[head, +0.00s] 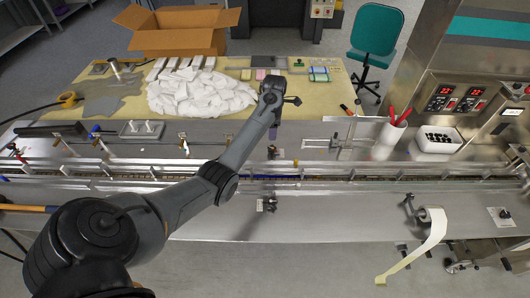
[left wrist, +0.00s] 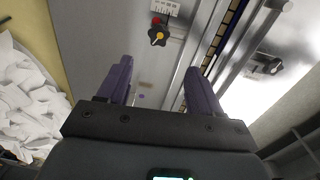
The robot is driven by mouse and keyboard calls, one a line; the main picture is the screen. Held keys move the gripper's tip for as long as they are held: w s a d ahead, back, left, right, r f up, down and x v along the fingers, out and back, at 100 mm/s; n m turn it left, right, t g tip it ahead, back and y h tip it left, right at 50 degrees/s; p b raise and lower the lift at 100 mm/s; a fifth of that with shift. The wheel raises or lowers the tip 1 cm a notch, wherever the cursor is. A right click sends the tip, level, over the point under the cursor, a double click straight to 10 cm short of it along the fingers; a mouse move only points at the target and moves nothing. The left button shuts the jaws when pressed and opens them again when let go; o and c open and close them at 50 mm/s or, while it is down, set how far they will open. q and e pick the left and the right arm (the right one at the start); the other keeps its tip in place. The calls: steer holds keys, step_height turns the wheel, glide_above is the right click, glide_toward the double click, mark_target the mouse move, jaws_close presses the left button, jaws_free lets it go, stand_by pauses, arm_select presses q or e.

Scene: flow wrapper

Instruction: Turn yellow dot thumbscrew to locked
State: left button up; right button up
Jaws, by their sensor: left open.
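A dark knob with a yellow mark (left wrist: 157,36), which looks like the yellow dot thumbscrew, is at the top of the left wrist view. A small red part sits beside it, and a white plate with dark marks (left wrist: 166,8) is just behind it. My left gripper (left wrist: 158,66) is open and empty. Its two purple fingers point toward the knob, which appears beyond the fingertips and between their lines, apart from them. In the head view my left gripper (head: 273,133) hangs over the far side of the conveyor, and I cannot clearly make out the knob there. My right gripper is not in view.
The conveyor's metal rails (head: 330,172) run across the machine. Another dark knob (left wrist: 268,64) stands on the near side, also in the head view (head: 268,204). A heap of white packets (head: 200,93) lies on the table behind. A cup with red-handled tools (head: 388,140) stands right.

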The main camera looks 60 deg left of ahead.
mark_target(271, 148)
arm_select(q)
steer(key=shift+n, duration=0.6)
steer(key=f, duration=0.3)
steer(key=f+b, duration=0.1)
steer(key=f, duration=0.7)
steer(key=shift+a+b, duration=0.3)
steer(key=shift+a, duration=0.05)
